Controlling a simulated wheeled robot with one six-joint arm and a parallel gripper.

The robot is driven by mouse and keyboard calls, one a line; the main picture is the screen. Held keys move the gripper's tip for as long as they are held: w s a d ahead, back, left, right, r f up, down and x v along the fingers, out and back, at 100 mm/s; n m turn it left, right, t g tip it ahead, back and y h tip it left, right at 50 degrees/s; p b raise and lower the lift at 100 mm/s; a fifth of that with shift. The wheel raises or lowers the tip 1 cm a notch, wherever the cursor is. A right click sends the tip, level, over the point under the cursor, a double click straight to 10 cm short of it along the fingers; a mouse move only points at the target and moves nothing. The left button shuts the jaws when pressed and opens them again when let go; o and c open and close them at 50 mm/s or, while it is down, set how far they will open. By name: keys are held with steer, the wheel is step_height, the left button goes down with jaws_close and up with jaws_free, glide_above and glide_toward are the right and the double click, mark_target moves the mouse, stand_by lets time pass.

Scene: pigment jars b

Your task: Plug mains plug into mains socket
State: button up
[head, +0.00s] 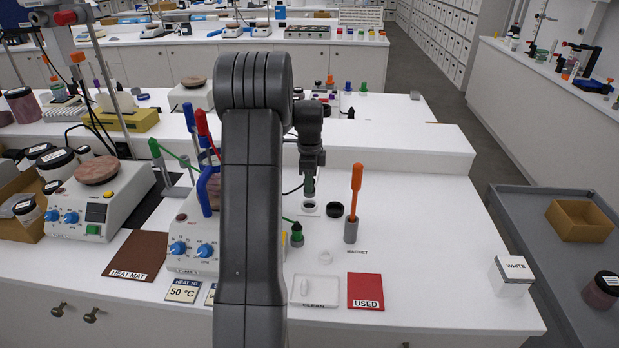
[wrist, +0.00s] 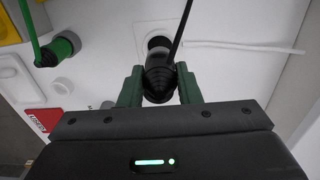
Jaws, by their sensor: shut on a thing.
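My gripper (head: 310,188) points down over the bench, partly behind my arm's links in the head view. In the wrist view its green fingers (wrist: 159,88) are shut on the black mains plug (wrist: 158,76), one finger on each side. A black cable rises from the plug. A pale round fitting with a dark opening (wrist: 159,43), seemingly the mains socket, sits on a light plate just beyond the plug. It also shows below the gripper in the head view (head: 309,206). The plug partly covers it, and I cannot tell whether they touch.
A red USED card (head: 365,291) lies near the front edge. The bench's right side is mostly clear around the WHITE box (head: 511,275).

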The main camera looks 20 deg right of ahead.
steer(key=shift+f+b, duration=0.45)
steer(key=shift+f, duration=0.7)
steer(key=shift+f+b, duration=0.5)
steer(key=shift+f, duration=0.75)
stand_by(0.9)
steer(key=o, duration=1.1)
steer(key=shift+c, duration=0.2)
step_height(320, 180, up, 14)
steer(key=shift+f+b, duration=0.1)
steer(key=shift+b, duration=0.55)
